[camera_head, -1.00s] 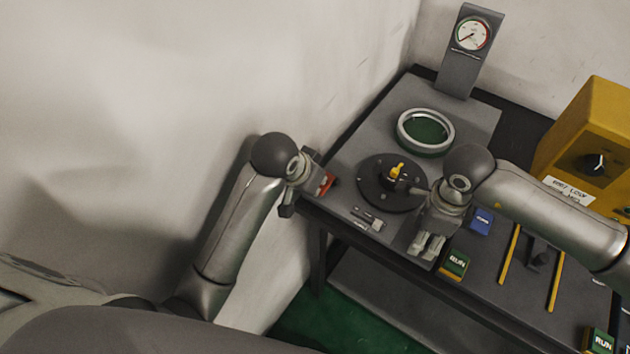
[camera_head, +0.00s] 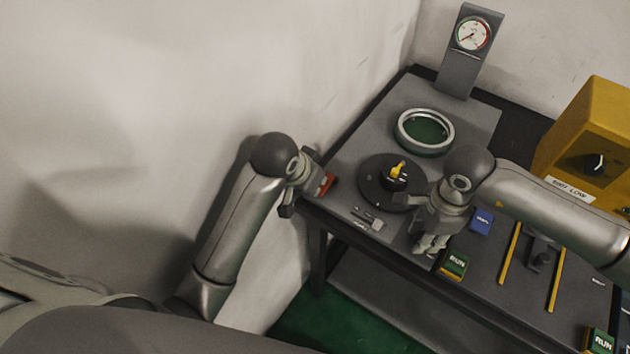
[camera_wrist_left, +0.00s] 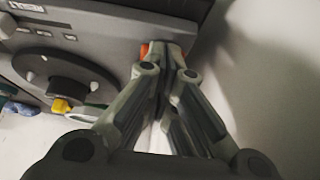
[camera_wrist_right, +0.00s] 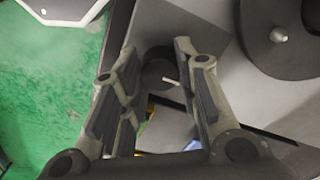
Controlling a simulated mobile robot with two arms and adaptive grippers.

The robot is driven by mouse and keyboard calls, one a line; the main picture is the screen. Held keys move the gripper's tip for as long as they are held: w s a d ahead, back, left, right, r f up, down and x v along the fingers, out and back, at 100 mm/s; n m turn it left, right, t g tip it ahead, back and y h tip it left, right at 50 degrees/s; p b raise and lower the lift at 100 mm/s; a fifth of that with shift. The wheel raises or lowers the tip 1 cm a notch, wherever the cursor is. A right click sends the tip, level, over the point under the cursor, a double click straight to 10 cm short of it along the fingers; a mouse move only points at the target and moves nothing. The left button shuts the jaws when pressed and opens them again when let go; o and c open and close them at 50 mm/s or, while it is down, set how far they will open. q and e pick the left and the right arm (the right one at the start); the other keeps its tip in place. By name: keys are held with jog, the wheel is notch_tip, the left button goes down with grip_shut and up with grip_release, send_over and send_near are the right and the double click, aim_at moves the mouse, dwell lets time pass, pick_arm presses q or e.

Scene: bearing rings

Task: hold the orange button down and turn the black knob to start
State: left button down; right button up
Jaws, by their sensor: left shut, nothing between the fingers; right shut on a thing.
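The orange button (camera_head: 328,184) is at the table's left front corner. My left gripper (camera_head: 316,181) is shut with nothing between its fingers, its tips against the button. In the left wrist view, orange (camera_wrist_left: 145,50) shows beside the left fingertips (camera_wrist_left: 163,46), which hide most of it; how far it is pressed cannot be seen. My right gripper (camera_head: 432,246) is at the table's front edge. In the right wrist view, the right fingers (camera_wrist_right: 157,58) are around a black knob (camera_wrist_right: 158,78) with a white pointer mark, shut on it. The head view hides this knob.
A black disc (camera_head: 372,194) with a yellow-tipped handle (camera_head: 398,170) and a silver ring (camera_head: 425,129) are on the table. A gauge (camera_head: 472,34) stands behind. A yellow box (camera_head: 590,115) with another dark knob is right. Green RUN blocks (camera_head: 455,264) lie along the front.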

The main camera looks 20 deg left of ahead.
jog(key=o, duration=0.7)
jog(key=shift+r, duration=2.5)
